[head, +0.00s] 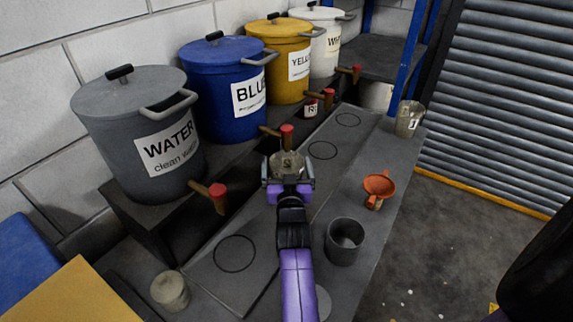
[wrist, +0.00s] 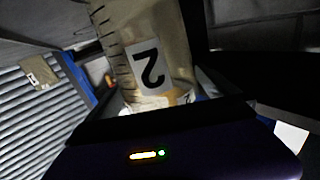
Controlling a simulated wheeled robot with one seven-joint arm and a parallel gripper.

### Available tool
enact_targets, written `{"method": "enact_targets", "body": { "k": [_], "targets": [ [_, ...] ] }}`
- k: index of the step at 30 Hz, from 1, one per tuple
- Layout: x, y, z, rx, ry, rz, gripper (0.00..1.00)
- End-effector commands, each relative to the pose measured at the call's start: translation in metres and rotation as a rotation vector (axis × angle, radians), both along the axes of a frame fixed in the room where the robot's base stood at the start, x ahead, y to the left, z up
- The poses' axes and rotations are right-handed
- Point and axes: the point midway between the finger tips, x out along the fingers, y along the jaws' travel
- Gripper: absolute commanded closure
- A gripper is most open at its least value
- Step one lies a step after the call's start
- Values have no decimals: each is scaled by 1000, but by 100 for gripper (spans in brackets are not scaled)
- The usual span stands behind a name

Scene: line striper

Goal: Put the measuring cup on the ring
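A beige measuring cup marked 2 (wrist: 155,60) fills the middle of the wrist view, with a graduated scale on its side. My gripper (head: 288,178) is shut on this cup; its top shows between the fingers in the head view (head: 287,162). It is in front of the blue pot's red-handled tap (head: 287,132). Black rings are drawn on the grey bench: one near the front (head: 234,253), one at mid-bench (head: 322,150) and one farther back (head: 348,119). My gripper and arm hide the bench under the cup. I cannot tell the cup's height above it.
Water (head: 150,140), blue (head: 225,90), yellow (head: 280,60) and white (head: 322,40) pots line the left shelf, taps jutting out. An orange funnel (head: 379,186), grey container (head: 344,242), cup marked 1 (head: 408,120) and beige cylinder (head: 170,291) stand around the bench.

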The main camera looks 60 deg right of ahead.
Motion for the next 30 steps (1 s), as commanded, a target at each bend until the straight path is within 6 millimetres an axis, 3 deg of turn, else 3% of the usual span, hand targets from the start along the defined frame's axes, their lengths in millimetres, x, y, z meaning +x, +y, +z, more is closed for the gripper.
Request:
{"method": "enact_targets", "body": {
  "k": [9,13,30],
  "targets": [
    [0,0,5,0,0,0,0],
    [-4,9,2,1,-2,2,0],
    [-51,83,0,3,-1,3,0]
  ]
}}
